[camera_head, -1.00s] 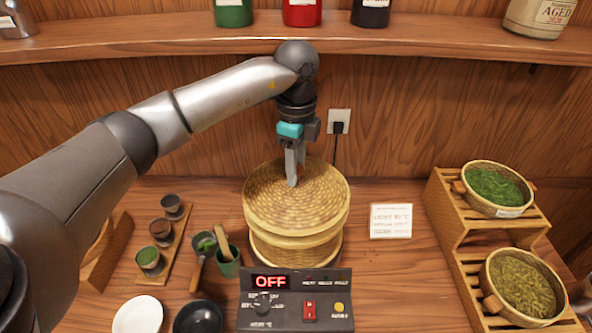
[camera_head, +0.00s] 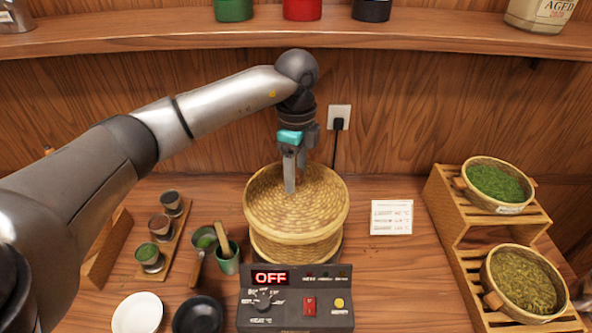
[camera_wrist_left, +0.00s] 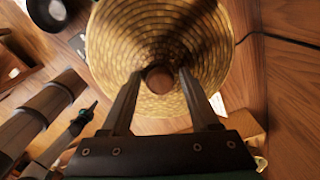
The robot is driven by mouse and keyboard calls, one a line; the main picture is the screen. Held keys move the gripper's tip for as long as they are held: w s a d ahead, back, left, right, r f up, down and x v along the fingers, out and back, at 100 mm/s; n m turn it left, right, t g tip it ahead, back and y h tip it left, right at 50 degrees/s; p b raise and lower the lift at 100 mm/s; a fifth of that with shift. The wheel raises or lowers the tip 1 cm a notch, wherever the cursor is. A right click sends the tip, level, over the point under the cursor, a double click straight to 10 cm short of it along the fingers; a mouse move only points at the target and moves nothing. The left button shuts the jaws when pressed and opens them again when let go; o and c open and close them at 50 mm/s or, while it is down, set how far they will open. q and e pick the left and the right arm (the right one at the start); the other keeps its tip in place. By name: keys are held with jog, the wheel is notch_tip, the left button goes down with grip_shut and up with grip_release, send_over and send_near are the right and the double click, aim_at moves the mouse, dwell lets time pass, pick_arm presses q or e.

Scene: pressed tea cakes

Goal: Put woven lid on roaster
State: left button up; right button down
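The round woven lid (camera_head: 322,210) lies over the top of the roaster (camera_head: 297,256), roughly level and centred on it. The roaster stands behind a dark control box (camera_head: 326,284) whose display reads OFF. My left gripper (camera_head: 293,188) points straight down at the middle of the lid. In the left wrist view the woven lid (camera_wrist_left: 205,40) spreads below the two fingers (camera_wrist_left: 160,74). The fingers stand apart, with a small round knob (camera_wrist_left: 160,79) between their tips and narrow gaps beside it.
Cups on a wooden strip (camera_head: 160,240), a green cup with a scoop (camera_head: 228,262), a white dish (camera_head: 138,314) and a black bowl (camera_head: 198,315) lie left. A card (camera_head: 391,217) and a slatted rack (camera_head: 458,240) with two tea baskets stand right. A shelf runs above.

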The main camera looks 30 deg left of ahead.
pick_arm(q)
jog(key=shift+o, duration=0.4)
jog(key=shift+r, duration=0.1)
jog(key=shift+r, duration=0.3)
notch_tip(320, 180, up, 12)
jog(key=shift+r, duration=0.2)
